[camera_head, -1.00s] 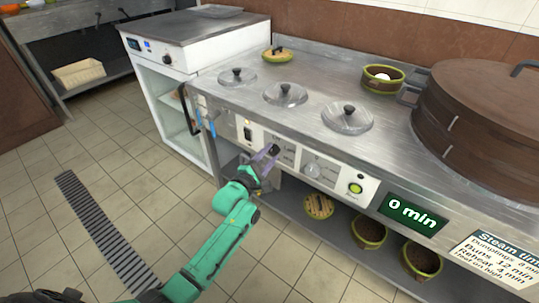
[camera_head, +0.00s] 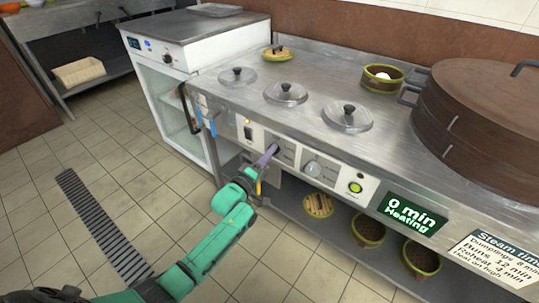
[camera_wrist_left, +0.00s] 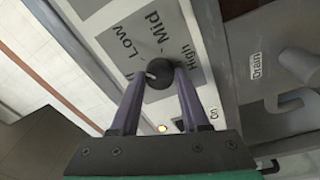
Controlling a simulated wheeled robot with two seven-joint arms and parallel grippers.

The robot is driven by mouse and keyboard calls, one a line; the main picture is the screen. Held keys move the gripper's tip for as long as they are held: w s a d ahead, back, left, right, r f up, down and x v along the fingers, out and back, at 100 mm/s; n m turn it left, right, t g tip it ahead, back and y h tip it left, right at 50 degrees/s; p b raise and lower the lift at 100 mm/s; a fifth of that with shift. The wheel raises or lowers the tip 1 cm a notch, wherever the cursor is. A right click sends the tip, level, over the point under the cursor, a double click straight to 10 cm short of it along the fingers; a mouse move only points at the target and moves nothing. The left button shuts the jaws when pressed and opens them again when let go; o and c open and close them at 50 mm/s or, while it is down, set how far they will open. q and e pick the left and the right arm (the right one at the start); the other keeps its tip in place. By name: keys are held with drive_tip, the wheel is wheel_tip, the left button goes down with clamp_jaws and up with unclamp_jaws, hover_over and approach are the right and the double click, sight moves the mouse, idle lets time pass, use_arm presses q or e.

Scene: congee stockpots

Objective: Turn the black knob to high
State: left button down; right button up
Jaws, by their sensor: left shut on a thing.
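The black knob (camera_wrist_left: 160,73) is round and sits on a grey label plate printed Low, Mid and High, seen in the left wrist view. A small white mark shows on it; which label it points to is hard to tell. My left gripper (camera_wrist_left: 163,78) has its two purple fingers on either side of the knob, shut on it. In the head view my left gripper (camera_head: 269,157) reaches the front panel of the steel counter and hides the knob. My right gripper is not in view.
A display (camera_head: 411,214) reads "0 min Heating". A Drain label (camera_wrist_left: 257,66) is nearby.

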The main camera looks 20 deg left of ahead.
use_arm(q)
drive_tip(key=shift+a+m+g+h+b, duration=0.15)
drive_tip(key=shift+m+g+h, duration=0.25)
drive_tip(key=shift+m, duration=4.05)
drive_tip(key=shift+m+g+h+b, duration=0.25)
drive_tip(key=shift+m+g+h, duration=0.15)
drive_tip(key=shift+m, duration=4.1)
drive_tip(key=shift+a+m+g+h+b, duration=0.1)
drive_tip(key=shift+m+g+h+b, duration=0.3)
drive_tip(key=shift+m, duration=4.05)
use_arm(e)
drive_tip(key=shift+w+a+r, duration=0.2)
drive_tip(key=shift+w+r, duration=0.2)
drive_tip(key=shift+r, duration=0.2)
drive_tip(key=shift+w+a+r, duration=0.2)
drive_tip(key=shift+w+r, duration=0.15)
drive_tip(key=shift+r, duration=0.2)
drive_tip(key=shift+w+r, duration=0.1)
